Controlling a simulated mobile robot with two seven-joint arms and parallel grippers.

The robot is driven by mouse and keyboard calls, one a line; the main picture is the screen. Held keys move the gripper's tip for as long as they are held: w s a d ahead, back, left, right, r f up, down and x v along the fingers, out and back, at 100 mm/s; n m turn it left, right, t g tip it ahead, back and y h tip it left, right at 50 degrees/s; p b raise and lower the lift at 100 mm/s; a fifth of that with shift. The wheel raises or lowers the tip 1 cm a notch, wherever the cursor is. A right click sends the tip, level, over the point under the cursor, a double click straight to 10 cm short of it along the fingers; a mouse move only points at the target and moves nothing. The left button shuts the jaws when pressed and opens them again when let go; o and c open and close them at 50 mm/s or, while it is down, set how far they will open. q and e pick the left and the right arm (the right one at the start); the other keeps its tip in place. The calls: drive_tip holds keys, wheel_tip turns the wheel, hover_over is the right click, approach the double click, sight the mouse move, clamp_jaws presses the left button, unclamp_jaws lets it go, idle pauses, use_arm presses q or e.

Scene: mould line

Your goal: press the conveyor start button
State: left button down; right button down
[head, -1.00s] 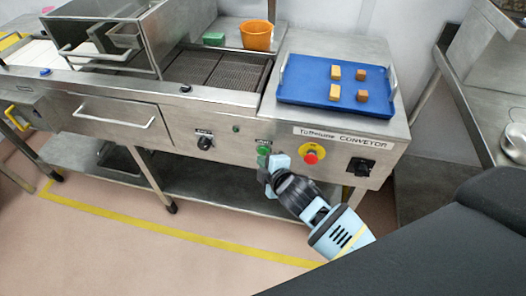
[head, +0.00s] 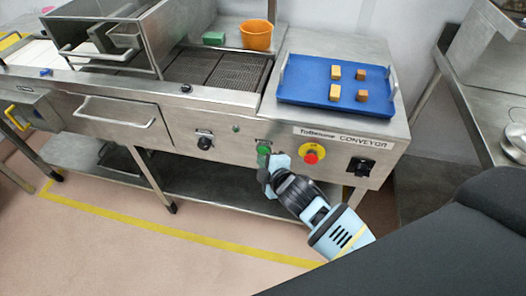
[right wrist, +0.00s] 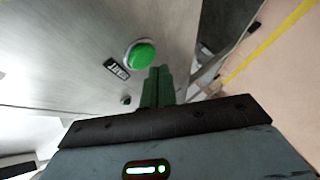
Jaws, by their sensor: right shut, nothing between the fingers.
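The green start button (head: 264,147) is on the steel front panel of the conveyor, left of the red button. In the right wrist view the round green button (right wrist: 140,55) shows whole, with a small dark label beside it. My right gripper (head: 263,160) is shut and empty, its dark green fingers at the button's lower edge in the head view. In the right wrist view the fingertips (right wrist: 157,74) are just below and right of the button; whether they touch it I cannot tell. My left gripper is not in view.
A red button on a yellow plate (head: 311,155) and a black rotary switch (head: 360,166) are to the right. A black knob (head: 204,142) is to the left. A blue tray (head: 310,92) with several small blocks and an orange pot (head: 256,36) are on top.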

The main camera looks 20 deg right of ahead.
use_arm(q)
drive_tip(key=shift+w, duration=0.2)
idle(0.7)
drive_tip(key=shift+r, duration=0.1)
use_arm(e)
drive_tip(key=shift+w, duration=0.1)
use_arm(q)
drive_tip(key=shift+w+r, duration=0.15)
use_arm(e)
drive_tip(key=shift+w+d, duration=0.25)
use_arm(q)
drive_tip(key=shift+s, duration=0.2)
